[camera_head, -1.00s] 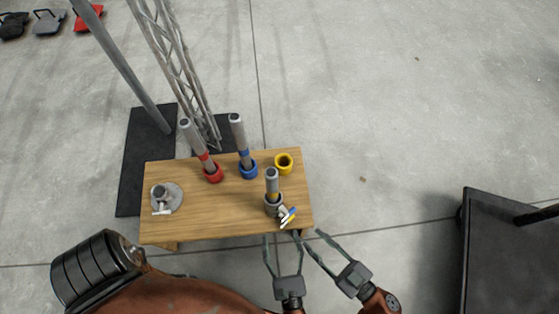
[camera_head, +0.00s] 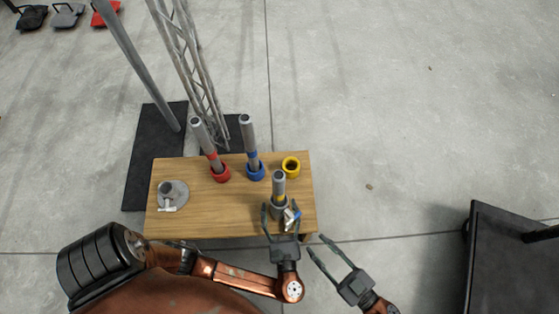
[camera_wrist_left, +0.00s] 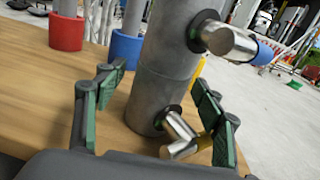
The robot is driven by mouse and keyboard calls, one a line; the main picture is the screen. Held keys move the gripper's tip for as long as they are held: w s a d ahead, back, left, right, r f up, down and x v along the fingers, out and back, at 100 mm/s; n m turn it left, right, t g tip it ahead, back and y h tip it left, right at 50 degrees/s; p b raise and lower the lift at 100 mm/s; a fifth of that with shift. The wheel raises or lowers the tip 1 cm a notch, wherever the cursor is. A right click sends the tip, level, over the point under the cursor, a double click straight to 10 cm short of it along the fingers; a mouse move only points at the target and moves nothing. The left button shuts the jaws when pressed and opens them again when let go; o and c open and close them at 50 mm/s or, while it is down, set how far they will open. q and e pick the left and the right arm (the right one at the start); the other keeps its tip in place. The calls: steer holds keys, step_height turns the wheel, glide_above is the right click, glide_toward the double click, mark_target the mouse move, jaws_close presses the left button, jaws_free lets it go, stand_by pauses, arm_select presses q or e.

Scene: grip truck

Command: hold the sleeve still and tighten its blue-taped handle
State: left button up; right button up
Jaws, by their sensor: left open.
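The grey metal sleeve (camera_head: 279,212) stands upright near the table's front right, with a grey tube (camera_head: 279,183) with a yellow band rising from it. In the left wrist view the sleeve (camera_wrist_left: 160,75) fills the middle. Its blue-taped handle (camera_wrist_left: 264,52) sticks out at the upper right, and a lower handle (camera_wrist_left: 180,140) with a yellow part is near the base. My left gripper (camera_head: 280,205) is open, its fingers on either side of the sleeve; contact cannot be told. My right gripper (camera_head: 316,244) is open and empty, in front of the table and right of the sleeve.
The wooden table (camera_head: 228,222) also bears a red collar (camera_head: 220,175) and a blue collar (camera_head: 255,172) with tubes, a yellow ring (camera_head: 291,167) and a round grey base (camera_head: 172,196). A pole and truss stand behind. A dark cart (camera_head: 510,260) is at the right; floor between is free.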

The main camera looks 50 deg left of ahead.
mark_target(290, 216)
arm_select(q)
jaws_close()
arm_select(e)
steer(key=shift+o, duration=1.1)
steer(key=o, duration=0.5)
steer(key=shift+s+r, duration=0.2)
steer(key=shift+r, duration=0.35)
steer(key=shift+o, duration=0.5)
steer(key=shift+d, duration=0.15)
steer(key=shift+o, duration=0.3)
steer(key=shift+w+d+f+m, duration=0.1)
steer(key=shift+d+f+m, duration=0.35)
steer(key=shift+d+m, duration=0.15)
steer(key=a, duration=1.2)
steer(key=shift+f, duration=0.15)
steer(key=shift+w, duration=0.1)
steer(key=shift+c, duration=0.4)
arm_select(q)
steer(key=shift+s, duration=0.1)
arm_select(e)
steer(key=shift+d, duration=0.1)
steer(key=c, duration=1.1)
